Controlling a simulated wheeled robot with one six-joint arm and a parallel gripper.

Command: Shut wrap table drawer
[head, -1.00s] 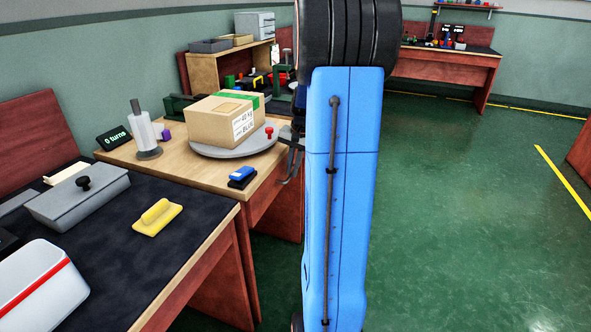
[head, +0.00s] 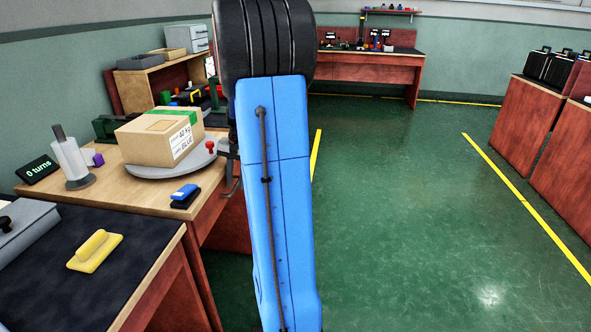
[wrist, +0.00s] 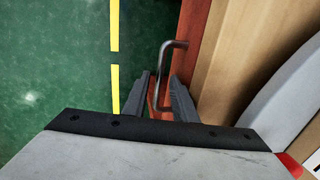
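The wrap table (head: 135,187) has a light wood top and stands left of my arm in the head view. Its drawer front (wrist: 193,55) shows in the wrist view as a narrow red-brown strip. How far the drawer stands out cannot be told. A grey bar handle (wrist: 166,62) sticks out from that front. My gripper (wrist: 160,98) is open, with one dark finger on each side of the handle's near end. I see gaps and cannot tell if a finger touches it. In the head view, my arm hides most of the gripper and drawer.
A taped carton (head: 150,143) sits on a grey turntable (head: 140,170) on the wrap table. A blue-topped block (head: 185,194) lies near the table edge. A dark-topped table (head: 60,277) with a yellow float (head: 95,252) stands nearer. Green floor right of my arm is clear.

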